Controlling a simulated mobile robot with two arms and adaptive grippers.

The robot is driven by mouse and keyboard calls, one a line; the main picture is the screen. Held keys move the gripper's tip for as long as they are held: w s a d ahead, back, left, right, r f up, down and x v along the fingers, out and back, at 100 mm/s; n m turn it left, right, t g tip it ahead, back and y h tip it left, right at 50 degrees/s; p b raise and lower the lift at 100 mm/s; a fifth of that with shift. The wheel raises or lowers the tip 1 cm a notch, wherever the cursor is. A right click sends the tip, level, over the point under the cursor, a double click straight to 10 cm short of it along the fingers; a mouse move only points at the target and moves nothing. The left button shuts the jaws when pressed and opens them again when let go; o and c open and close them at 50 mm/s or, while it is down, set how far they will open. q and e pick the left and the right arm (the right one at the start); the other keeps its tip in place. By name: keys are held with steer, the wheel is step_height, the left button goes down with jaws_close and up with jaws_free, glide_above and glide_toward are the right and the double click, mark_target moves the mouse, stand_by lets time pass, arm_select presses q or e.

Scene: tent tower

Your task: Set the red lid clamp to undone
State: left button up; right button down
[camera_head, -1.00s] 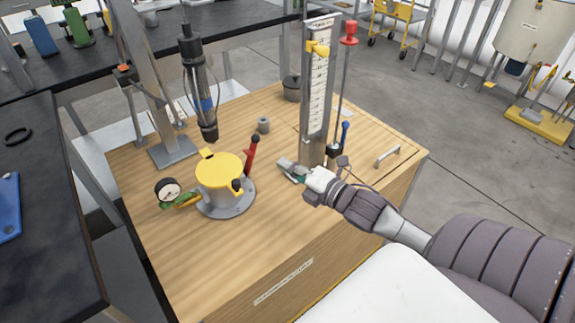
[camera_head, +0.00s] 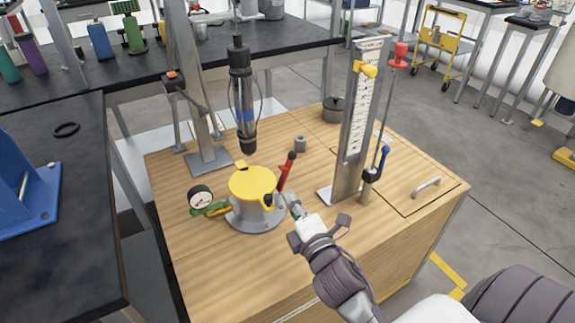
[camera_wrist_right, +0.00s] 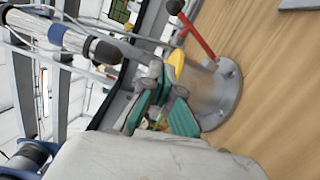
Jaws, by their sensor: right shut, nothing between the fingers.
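The red lid clamp (camera_head: 286,173) is a red lever with a dark tip, leaning up and right beside a round pot with a yellow lid (camera_head: 252,183). In the right wrist view the red lever (camera_wrist_right: 196,34) stands at the pot's flange, above the fingers. My right gripper (camera_head: 287,202) is shut and empty, just right of the pot and below the lever's tip in the head view. It appears apart from the lever; contact with the pot is unclear. The green finger pads show in the right wrist view (camera_wrist_right: 161,100). My left gripper is not in view.
A gauge (camera_head: 200,198) and a green-yellow handle (camera_head: 212,210) sit left of the pot. A tall scale column (camera_head: 358,115) with a red-knobbed rod (camera_head: 397,60) stands to the right. A dark cylinder (camera_head: 241,95) hangs behind the pot. The wooden top's front left is clear.

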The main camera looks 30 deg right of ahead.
mark_target(287, 164)
steer(key=w, duration=0.6)
steer(key=w+d, duration=0.1)
steer(key=w, duration=0.2)
steer(key=shift+w, duration=0.35)
steer(key=d, duration=0.4)
steer(key=shift+w+r, duration=0.3)
steer(key=shift+w, duration=0.1)
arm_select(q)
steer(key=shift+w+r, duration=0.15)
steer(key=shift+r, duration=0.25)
arm_select(e)
steer(key=shift+w+d+f, duration=0.1)
steer(key=shift+w, duration=0.05)
